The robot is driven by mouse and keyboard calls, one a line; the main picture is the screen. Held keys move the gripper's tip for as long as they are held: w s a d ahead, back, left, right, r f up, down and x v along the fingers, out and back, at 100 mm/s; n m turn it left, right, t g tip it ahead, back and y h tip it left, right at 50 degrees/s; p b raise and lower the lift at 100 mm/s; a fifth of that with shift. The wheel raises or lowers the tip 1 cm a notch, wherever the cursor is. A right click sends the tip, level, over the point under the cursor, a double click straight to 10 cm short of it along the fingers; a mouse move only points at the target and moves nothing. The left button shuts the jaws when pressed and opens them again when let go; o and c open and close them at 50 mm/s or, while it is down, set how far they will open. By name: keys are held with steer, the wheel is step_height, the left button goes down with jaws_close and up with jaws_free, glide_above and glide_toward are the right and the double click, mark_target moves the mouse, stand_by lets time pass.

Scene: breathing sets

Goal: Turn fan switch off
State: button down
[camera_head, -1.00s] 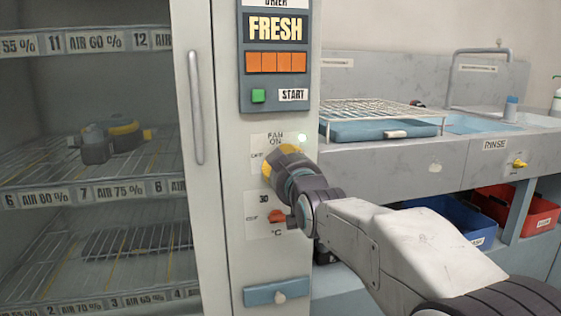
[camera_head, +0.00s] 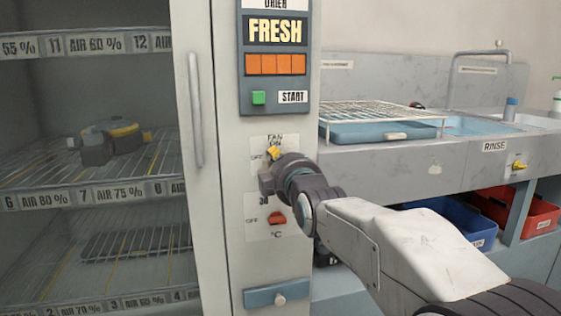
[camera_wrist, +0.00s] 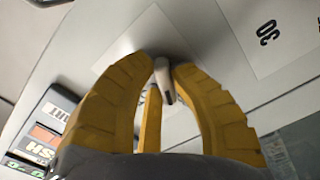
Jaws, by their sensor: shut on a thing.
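The fan switch (camera_wrist: 163,77) shows in the wrist view as a pale grey lever on a light label plate. In the head view my gripper (camera_head: 272,154) is at the dryer's front panel, over the label marked FAN, ON and OFF (camera_head: 268,140). There the gripper hides the switch, so its exact setting cannot be read.
Above are a green START button (camera_head: 258,97) and a FRESH display (camera_head: 275,30). The glass-doored cabinet (camera_head: 196,110) is at left. A sink counter (camera_head: 400,155) stands at right.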

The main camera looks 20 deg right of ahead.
steer(key=n, duration=0.5)
steer(key=shift+a+r, duration=0.2)
stand_by(0.4)
steer(key=c, duration=1.1)
jaws_free()
steer(key=shift+f, duration=0.1)
steer(key=s, duration=1.2)
